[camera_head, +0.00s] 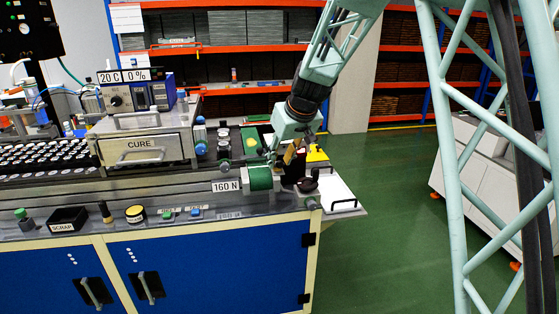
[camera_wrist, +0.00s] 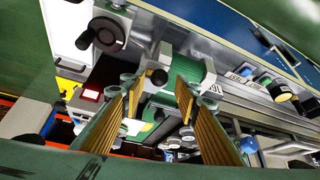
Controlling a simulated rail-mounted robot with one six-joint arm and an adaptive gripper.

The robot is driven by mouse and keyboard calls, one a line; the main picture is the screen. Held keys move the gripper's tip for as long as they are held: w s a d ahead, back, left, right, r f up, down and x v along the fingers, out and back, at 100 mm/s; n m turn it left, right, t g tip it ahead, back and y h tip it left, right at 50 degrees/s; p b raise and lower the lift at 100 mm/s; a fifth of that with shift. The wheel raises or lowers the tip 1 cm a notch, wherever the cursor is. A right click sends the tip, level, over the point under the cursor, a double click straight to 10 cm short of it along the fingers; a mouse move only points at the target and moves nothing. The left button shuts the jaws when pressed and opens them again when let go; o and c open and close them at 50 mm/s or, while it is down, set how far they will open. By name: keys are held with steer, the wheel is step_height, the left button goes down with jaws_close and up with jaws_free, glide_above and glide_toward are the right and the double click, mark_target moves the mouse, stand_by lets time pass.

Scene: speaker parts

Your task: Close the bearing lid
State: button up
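I cannot surely tell which part is the bearing lid. My gripper (camera_head: 290,157) is at the right end of the bench, above a station with a green cylinder (camera_head: 260,178) and a dark handwheel (camera_head: 307,186). In the wrist view my gripper (camera_wrist: 157,86) is open, with its two ribbed fingers apart. A black knob (camera_wrist: 157,77) on a short arm shows between the fingertips, with the green cylinder (camera_wrist: 190,70) just beyond. I see nothing clearly gripped. Contact with the knob cannot be told. The handwheel (camera_wrist: 103,35) is beyond the left finger.
A box marked CURE (camera_head: 143,147) stands left of the station. A 160 N label (camera_head: 227,186) is on the station's front. A white tray (camera_head: 338,192) lies at the bench's right end. Buttons and a black SCRAP bin (camera_head: 68,219) line the front edge.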

steer(key=shift+d+r, duration=0.1)
steer(key=shift+r, duration=0.05)
steer(key=v, duration=1.1)
steer(key=shift+s+r, duration=0.25)
stand_by(0.4)
steer(key=s+d+r+m, duration=0.15)
steer(key=s+d, duration=0.25)
steer(key=s, duration=0.5)
steer(key=s+d+r+h, duration=0.1)
steer(key=s+d+r, duration=0.3)
steer(key=s, duration=0.5)
steer(key=s+d+r+m, duration=0.1)
steer(key=s+d+r, duration=0.1)
steer(key=s+d, duration=0.5)
steer(key=s+d+f+m+h, duration=0.1)
steer(key=s+d+f, duration=0.1)
steer(key=s, duration=1.3)
steer(key=s+d+f+m+g+h, duration=0.1)
steer(key=s+d+f+m, duration=0.1)
steer(key=s, duration=1.2)
steer(key=shift+s+d+f, duration=0.4)
steer(key=shift+d+f, duration=0.1)
steer(key=shift+d, duration=0.7)
